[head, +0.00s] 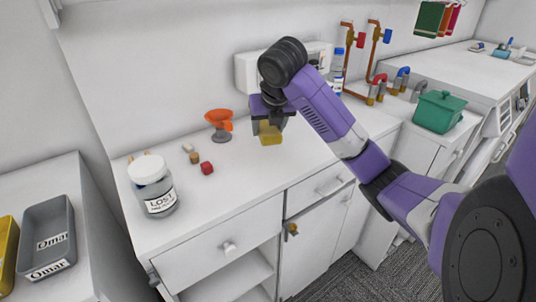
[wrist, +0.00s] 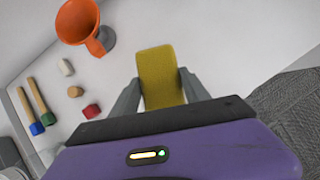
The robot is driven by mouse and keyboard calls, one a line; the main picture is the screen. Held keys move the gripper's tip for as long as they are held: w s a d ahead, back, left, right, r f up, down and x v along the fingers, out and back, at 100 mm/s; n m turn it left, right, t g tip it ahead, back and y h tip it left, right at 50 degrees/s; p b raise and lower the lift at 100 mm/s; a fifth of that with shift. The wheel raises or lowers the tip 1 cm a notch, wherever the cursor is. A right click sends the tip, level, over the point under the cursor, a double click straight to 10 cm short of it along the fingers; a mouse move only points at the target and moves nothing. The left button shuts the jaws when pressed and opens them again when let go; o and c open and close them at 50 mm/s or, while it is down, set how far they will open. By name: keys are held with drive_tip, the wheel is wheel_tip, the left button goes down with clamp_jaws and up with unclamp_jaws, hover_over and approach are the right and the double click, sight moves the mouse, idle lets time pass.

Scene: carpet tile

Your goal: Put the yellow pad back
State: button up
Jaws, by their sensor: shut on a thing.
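The yellow pad (wrist: 160,75) is a small yellow block between the two grey fingers of my gripper (wrist: 160,92) in the wrist view. The fingers are shut on its sides. In the head view my gripper (head: 268,124) points down over the white counter (head: 300,165), with the yellow pad (head: 270,135) beneath it. I cannot tell whether the pad touches the counter. The upper part of the pad is hidden by the gripper.
An orange funnel (head: 219,120) on a grey stand, a red cube (head: 207,168) and small blocks lie left of my gripper. A jar labelled LOST (head: 152,185) stands near the left end. A grey tray (head: 48,235) marked Omar is at far left. A green pot (head: 438,112) is right.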

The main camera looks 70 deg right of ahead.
sight(267, 155)
wheel_tip(267, 155, down, 3)
drive_tip(key=shift+f, duration=0.2)
drive_tip(key=shift+f+b, duration=0.35)
drive_tip(key=shift+f, duration=1.8)
drive_tip(key=shift+f, duration=0.15)
drive_tip(key=o, duration=1.3)
